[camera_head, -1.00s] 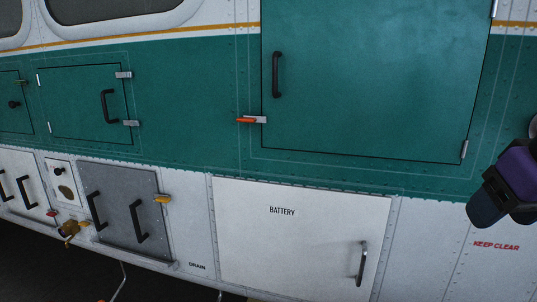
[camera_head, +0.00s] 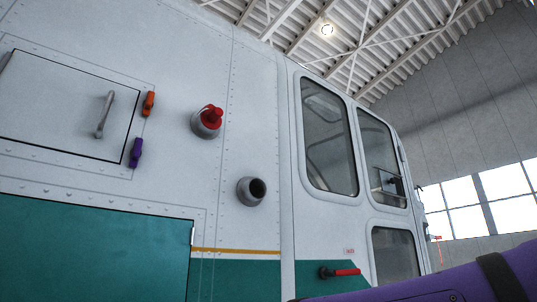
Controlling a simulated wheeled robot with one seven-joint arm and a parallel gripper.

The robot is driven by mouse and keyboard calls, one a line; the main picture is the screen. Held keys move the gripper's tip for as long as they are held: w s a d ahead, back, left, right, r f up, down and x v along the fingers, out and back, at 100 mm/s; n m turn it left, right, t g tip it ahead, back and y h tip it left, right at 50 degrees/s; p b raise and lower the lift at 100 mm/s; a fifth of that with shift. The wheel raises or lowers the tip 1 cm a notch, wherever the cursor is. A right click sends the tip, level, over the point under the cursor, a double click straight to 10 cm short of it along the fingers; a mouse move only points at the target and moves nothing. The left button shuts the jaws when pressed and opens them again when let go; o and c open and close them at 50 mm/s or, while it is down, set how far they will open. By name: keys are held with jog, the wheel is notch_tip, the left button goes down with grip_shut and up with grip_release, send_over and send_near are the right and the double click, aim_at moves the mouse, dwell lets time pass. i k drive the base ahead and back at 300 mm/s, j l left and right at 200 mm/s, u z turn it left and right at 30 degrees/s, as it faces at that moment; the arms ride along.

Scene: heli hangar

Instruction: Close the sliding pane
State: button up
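On the white cabin side in the head view are a large dark-framed window (camera_head: 328,135) and a narrower window (camera_head: 380,150) to its right. In the lower part of the narrower window is a small framed pane (camera_head: 386,182) with a dark knob-like piece (camera_head: 396,186) at its right. I cannot tell whether this is the sliding pane or how far open it is. A lower window (camera_head: 395,255) sits beneath. Part of my purple arm crosses the bottom right corner. My gripper is not in view.
A red-handled black lever (camera_head: 340,272) is on the green band below the windows. A red-capped grey port (camera_head: 207,122) and an open grey pipe (camera_head: 251,191) project from the side. A white hatch (camera_head: 65,100) with a grey handle and orange and purple latches is at left.

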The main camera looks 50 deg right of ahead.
aim_at(387, 180)
jog(key=z, duration=2.35)
jog(key=i+l, duration=0.25)
